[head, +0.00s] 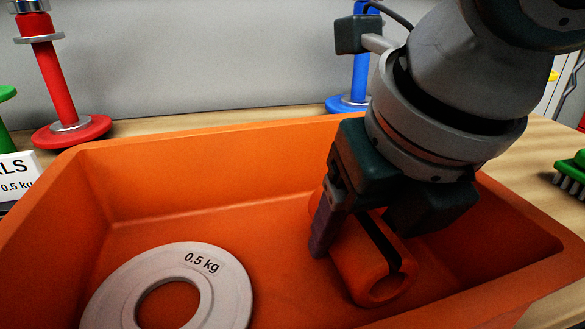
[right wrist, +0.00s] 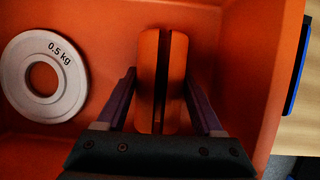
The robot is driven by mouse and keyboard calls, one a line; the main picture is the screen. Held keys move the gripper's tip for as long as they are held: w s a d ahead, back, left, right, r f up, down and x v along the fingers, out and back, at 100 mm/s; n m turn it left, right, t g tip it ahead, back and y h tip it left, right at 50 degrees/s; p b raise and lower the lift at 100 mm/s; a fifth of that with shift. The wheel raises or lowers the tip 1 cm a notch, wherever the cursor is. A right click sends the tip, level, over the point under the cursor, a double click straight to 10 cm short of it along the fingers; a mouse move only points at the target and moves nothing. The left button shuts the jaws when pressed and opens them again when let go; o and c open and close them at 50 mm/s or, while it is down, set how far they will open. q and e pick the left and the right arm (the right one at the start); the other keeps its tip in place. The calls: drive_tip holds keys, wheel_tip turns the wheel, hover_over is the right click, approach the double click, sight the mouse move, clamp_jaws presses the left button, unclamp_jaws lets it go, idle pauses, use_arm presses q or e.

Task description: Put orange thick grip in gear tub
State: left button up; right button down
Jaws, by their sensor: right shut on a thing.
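The gear tub (head: 140,165) is a wide orange tub that fills the lower part of the head view; its wall also shows in the right wrist view (right wrist: 255,65). The orange thick grip (head: 366,268) is a short, thick orange cylinder with a dark lengthwise slit and a round end hole. It is inside the tub at the right, low over or on the floor; I cannot tell which. My right gripper (head: 362,228) reaches down into the tub and is shut on the grip. In the right wrist view the grip (right wrist: 147,85) lies between the two fingers. My left gripper is out of view.
A white 0.5 kg plate (head: 227,285) lies in the tub, left of the grip. Behind the tub stand a red post (head: 53,85) and a blue post (head: 361,75). A green brush (head: 572,178) lies on the wooden surface at the right.

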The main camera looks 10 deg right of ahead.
unclamp_jaws()
idle(0.3)
drive_tip(key=shift+r, duration=0.25)
drive_tip(key=p+v, duration=0.3)
drive_tip(key=v, duration=0.8)
drive_tip(key=shift+w+p, duration=0.15)
drive_tip(key=shift+p, duration=0.25)
drive_tip(key=shift+s+r, duration=0.25)
drive_tip(key=shift+r, duration=0.1)
